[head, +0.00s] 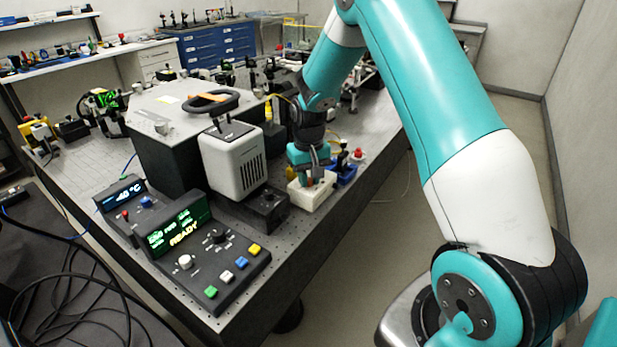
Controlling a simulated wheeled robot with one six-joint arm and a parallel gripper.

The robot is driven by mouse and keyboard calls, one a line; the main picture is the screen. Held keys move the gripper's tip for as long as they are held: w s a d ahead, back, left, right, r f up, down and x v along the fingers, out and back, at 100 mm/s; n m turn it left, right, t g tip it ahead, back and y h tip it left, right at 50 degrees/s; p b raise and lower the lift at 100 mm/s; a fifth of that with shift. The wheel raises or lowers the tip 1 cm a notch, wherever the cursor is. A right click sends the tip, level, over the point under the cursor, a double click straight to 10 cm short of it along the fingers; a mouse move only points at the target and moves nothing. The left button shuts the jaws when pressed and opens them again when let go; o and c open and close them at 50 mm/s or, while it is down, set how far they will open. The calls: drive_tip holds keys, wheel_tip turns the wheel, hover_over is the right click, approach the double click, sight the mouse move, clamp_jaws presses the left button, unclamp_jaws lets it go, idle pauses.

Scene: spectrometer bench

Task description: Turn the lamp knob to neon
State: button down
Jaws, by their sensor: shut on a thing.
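The control box (210,270) stands at the table's near corner, with a green-lit screen (175,228) that reads READY. It carries a black knob (217,236) and a white knob (185,262). Their labels are too small to read, so I cannot tell which is the lamp knob or where it points. My gripper (314,180) points down at a small white box (312,197) near the table's right edge, well to the right of both knobs. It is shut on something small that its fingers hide.
Green, white, blue and yellow buttons line the control box's front. A grey-white lamp housing (233,160) stands between the control box and my gripper. A blue tray (346,174) sits right of the white box. A temperature unit (125,198) stands left. Cables lie at lower left.

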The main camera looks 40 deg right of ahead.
sight(309, 179)
drive_tip(key=shift+w, duration=0.1)
drive_tip(key=c, duration=1)
unclamp_jaws()
wheel_tip(309, 179, up, 18)
drive_tip(key=shift+f+b, duration=0.25)
drive_tip(key=shift+b, duration=0.9)
drive_tip(key=s+a+r+n+y, duration=0.2)
drive_tip(key=s+a+n, duration=0.4)
drive_tip(key=s+a, duration=0.95)
drive_tip(key=s+a+n, duration=0.1)
drive_tip(key=s+a, duration=0.2)
drive_tip(key=s, duration=0.1)
drive_tip(key=s+a+f+n+y, duration=0.1)
drive_tip(key=s+a, duration=0.1)
drive_tip(key=s, duration=0.2)
drive_tip(key=s+a+f+n+y, duration=0.1)
drive_tip(key=s+a+n, duration=0.1)
drive_tip(key=s, duration=0.3)
drive_tip(key=shift+a, duration=0.85)
